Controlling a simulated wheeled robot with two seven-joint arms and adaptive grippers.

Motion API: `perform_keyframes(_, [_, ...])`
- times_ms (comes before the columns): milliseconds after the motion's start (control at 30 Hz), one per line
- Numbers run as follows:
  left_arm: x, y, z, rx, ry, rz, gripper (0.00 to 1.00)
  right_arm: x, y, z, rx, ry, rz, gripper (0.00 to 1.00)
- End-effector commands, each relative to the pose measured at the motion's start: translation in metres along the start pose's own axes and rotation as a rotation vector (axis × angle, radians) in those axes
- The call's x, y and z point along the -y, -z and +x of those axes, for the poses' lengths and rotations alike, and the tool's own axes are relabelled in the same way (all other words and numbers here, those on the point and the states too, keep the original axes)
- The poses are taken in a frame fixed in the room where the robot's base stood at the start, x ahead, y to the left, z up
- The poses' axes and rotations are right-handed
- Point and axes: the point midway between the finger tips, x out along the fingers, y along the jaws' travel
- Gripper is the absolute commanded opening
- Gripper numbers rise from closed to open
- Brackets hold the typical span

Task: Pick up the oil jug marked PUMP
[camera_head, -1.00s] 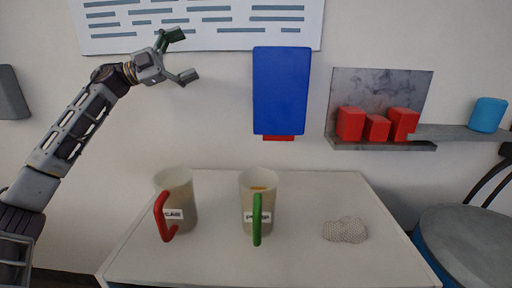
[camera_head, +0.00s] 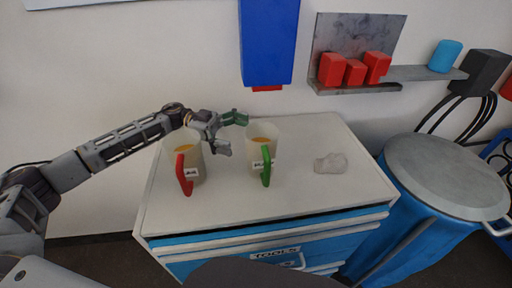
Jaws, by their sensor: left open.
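The oil jug marked PUMP (camera_head: 262,143) stands upright on the cabinet top, with a green handle (camera_head: 266,167) facing the front and amber liquid inside. A second jug (camera_head: 191,158) with a red handle and a label too small to read clearly stands to its left. My left gripper (camera_head: 236,133) is open just left of the PUMP jug, close to its upper part. One finger is at the jug's back left and the other is in front of that, between the two jugs. I cannot tell whether either finger touches the jug. My left forearm passes behind the red-handled jug. My right gripper is not in view.
A blue dispenser (camera_head: 267,42) hangs on the wall above. A shelf (camera_head: 357,89) holds red containers. A blue drum (camera_head: 425,205) stands at the right.

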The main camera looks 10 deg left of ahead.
Motion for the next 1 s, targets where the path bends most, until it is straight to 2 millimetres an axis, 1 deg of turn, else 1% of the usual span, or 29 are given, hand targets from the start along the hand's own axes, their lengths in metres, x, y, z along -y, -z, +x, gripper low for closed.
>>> perform_keyframes(33, [-0.005,-0.003,0.004,-0.004,-0.015,-0.023,1.00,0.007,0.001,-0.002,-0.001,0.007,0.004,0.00])
perform_keyframes(100, [-0.010,-0.008,0.008,-0.007,-0.031,-0.046,1.00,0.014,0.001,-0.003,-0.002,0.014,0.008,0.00])
perform_keyframes(233, [-0.016,-0.012,0.012,-0.010,-0.045,-0.067,1.00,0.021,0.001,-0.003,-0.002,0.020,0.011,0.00])
perform_keyframes(600, [-0.016,-0.013,0.013,-0.011,-0.046,-0.069,1.00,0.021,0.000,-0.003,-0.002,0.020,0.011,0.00])
perform_keyframes(900, [-0.016,-0.012,0.033,-0.011,-0.046,-0.069,1.00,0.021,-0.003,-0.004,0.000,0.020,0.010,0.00])
perform_keyframes(1000, [-0.017,-0.012,0.035,-0.011,-0.046,-0.069,1.00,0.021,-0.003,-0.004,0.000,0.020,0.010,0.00])
